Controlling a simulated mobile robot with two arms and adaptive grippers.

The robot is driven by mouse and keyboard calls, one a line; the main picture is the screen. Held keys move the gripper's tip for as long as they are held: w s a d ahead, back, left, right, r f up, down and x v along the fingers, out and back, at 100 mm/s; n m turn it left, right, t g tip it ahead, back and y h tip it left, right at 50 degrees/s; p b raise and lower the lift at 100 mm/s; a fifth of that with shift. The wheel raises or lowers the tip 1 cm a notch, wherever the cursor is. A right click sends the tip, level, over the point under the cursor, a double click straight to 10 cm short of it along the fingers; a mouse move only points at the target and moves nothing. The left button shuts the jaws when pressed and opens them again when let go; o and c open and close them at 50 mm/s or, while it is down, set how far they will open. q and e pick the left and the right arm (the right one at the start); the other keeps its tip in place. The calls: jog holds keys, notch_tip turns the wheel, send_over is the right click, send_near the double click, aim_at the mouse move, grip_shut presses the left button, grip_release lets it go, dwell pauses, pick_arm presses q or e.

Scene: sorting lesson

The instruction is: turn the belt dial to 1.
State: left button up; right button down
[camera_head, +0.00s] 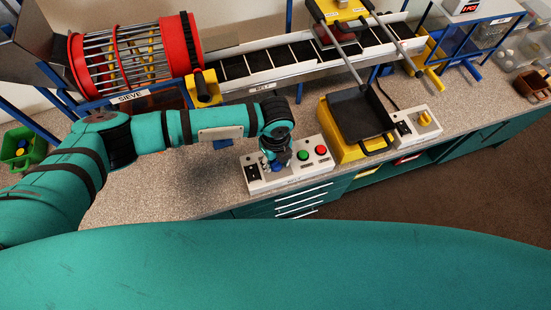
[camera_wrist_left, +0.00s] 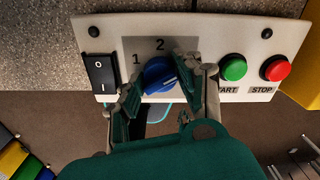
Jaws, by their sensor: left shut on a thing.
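The belt dial is a blue knob (camera_wrist_left: 160,75) on a pale control panel (camera_wrist_left: 210,30). The numbers 1 and 2 are printed beside it, and the 0 position is not visible. The panel (camera_head: 255,182) sits near the counter's front edge in the head view. My left gripper (camera_wrist_left: 160,84) has its fingers on either side of the blue knob and is shut on it. In the head view my left gripper (camera_head: 276,158) points down at the panel and partly hides the knob. The knob's white mark is too small to read surely. My right gripper is not in view.
A green START button (camera_wrist_left: 233,67) and red STOP button (camera_wrist_left: 276,67) are right of the dial. A black rocker switch (camera_wrist_left: 100,73) is left of it. The belt (camera_head: 285,57) and red sieve (camera_head: 75,62) stand behind. A yellow machine (camera_head: 340,150) stands close right.

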pick_arm(q)
jog(key=shift+s+r+n+p, duration=0.1)
jog(key=shift+r+n+p, duration=0.05)
jog(key=shift+n+p, duration=1.05)
jog(key=n+p, duration=0.2)
jog(key=n, duration=0.1)
jog(key=shift+n+p, duration=0.3)
jog(key=shift+p, duration=0.1)
jog(key=n+p, duration=0.2)
jog(key=n, duration=0.1)
jog(key=shift+n+p, duration=0.3)
jog(key=shift+p, duration=0.05)
jog(key=n+p, duration=0.3)
jog(key=n, duration=0.1)
jog(key=shift+n, duration=0.3)
jog(key=n+p, duration=0.2)
jog(key=n, duration=0.2)
jog(key=shift+n, duration=0.3)
jog(key=n+p, duration=0.2)
jog(key=n, duration=0.2)
jog(key=shift+n, duration=0.3)
jog(key=o, duration=1.1)
jog(key=shift+o, duration=0.2)
